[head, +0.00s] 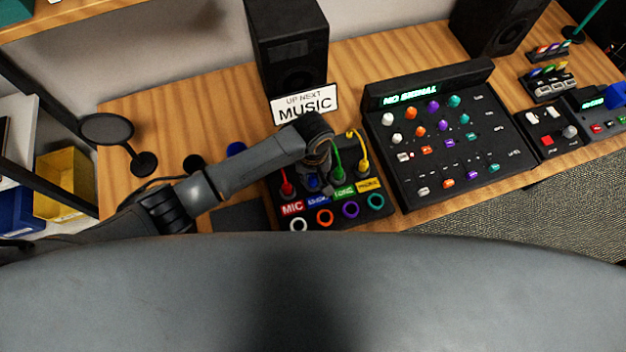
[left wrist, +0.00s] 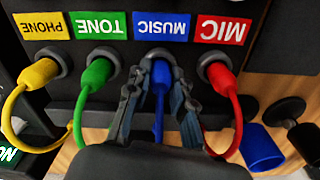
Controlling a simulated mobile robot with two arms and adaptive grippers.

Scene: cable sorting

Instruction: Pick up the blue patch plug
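The blue patch plug (left wrist: 160,78) sits in its socket below the blue MUSIC label in the left wrist view, its blue cable running down between my fingers. My left gripper (left wrist: 161,80) reaches over the patch box, one finger on each side of the blue plug, the tips close in against it. In the head view my left gripper (head: 319,172) largely hides the plug, and only a bit of blue (head: 313,183) shows under it. The patch box (head: 378,208) stands at the table's front edge. My right gripper is not in view.
Red (left wrist: 218,75), green (left wrist: 101,70) and yellow (left wrist: 42,72) plugs with looped cables sit close on both sides. A row of coloured ring sockets lies in front. A mixer (head: 405,190) stands to the right, a MUSIC sign (head: 304,103) and speaker (head: 288,45) behind.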

